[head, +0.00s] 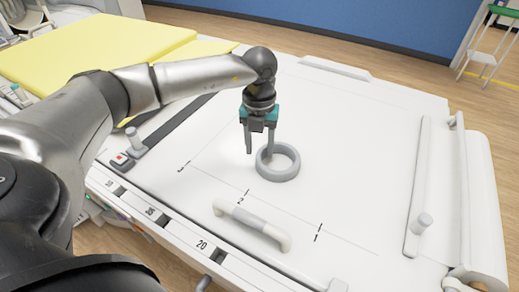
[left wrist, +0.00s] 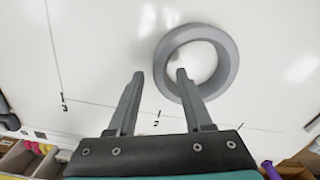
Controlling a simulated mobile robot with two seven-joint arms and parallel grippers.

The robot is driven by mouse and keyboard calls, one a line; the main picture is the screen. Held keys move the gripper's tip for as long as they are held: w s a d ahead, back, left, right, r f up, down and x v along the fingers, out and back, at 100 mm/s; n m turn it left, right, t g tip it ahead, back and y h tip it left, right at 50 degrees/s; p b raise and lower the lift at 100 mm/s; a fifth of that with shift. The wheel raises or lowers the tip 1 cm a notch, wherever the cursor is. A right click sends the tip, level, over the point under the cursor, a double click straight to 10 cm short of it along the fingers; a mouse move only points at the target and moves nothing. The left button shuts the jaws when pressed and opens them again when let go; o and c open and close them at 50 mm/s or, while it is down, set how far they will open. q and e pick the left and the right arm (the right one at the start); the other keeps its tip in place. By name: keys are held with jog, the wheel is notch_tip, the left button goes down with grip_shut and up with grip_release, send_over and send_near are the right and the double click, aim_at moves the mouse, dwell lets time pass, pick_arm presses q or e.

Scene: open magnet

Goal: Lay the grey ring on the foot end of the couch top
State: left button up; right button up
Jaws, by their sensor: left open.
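The grey ring (head: 279,176) lies flat on a white board with printed marks 1, 2 and 3 (head: 350,190). It also shows in the left wrist view (left wrist: 231,55). My left gripper (head: 259,153) is open and points down at the ring's left side. In the left wrist view its fingertips (left wrist: 160,73) appear on either side of the ring's near-left wall, one over the hole and one outside. I cannot tell how deep they reach. The white board looks like the couch top; which end is the foot is not clear. My right gripper is out of view.
A grey-white bar handle (head: 252,222) stands on the board's near side. A rail with a knob (head: 420,190) runs along the right side. Yellow pads (head: 120,45) lie at the back left. The board right of the ring is clear.

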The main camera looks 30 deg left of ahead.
pick_arm(q)
notch_tip(320, 180, up, 11)
jog(key=p, duration=0.1)
jog(key=shift+f, duration=0.2)
